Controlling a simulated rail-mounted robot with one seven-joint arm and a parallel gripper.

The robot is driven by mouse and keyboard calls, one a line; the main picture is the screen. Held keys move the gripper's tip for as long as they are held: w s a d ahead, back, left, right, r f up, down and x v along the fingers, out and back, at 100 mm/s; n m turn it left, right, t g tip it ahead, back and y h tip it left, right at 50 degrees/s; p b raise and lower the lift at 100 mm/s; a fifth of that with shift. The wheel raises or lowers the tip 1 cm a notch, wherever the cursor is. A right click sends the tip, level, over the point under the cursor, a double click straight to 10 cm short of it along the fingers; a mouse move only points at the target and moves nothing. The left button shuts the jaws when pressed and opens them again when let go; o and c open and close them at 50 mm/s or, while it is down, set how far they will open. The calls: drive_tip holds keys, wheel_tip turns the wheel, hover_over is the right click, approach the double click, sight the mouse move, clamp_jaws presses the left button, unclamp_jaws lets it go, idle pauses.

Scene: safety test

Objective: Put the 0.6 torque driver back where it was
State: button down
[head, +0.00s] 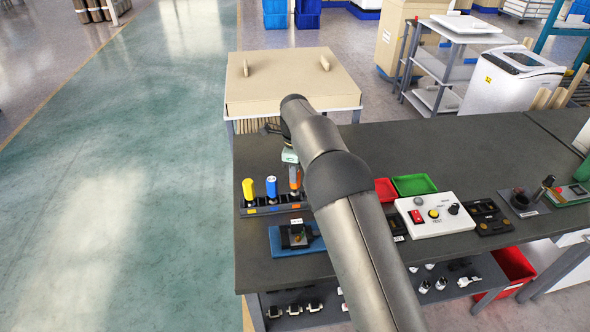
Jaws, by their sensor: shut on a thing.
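A dark rack (276,206) stands near the left end of the grey workbench. A yellow-topped driver (248,189) and a blue-topped driver (271,187) stand upright in it. An orange driver (294,178) is upright at the rack's right end, in line with the other two. My gripper (292,164) is right above the orange driver and shut on its upper part; my arm partly hides the fingers. I cannot tell whether the orange driver's lower end is seated in the rack or just above it. No 0.6 marking can be read.
A blue mat (284,245) with a small dark device lies in front of the rack. Red (385,189) and green (414,185) trays and a white button box (434,215) are right of my arm. A cardboard-topped table (290,80) stands behind the bench.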

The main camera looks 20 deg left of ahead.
drive_tip(key=shift+f, duration=0.1)
drive_tip(key=shift+f, duration=0.6)
drive_tip(key=c, duration=1.1)
unclamp_jaws()
wheel_tip(320, 180, up, 13)
drive_tip(key=shift+r+b, duration=0.1)
drive_tip(key=shift+b, duration=0.25)
drive_tip(key=shift+d, duration=0.1)
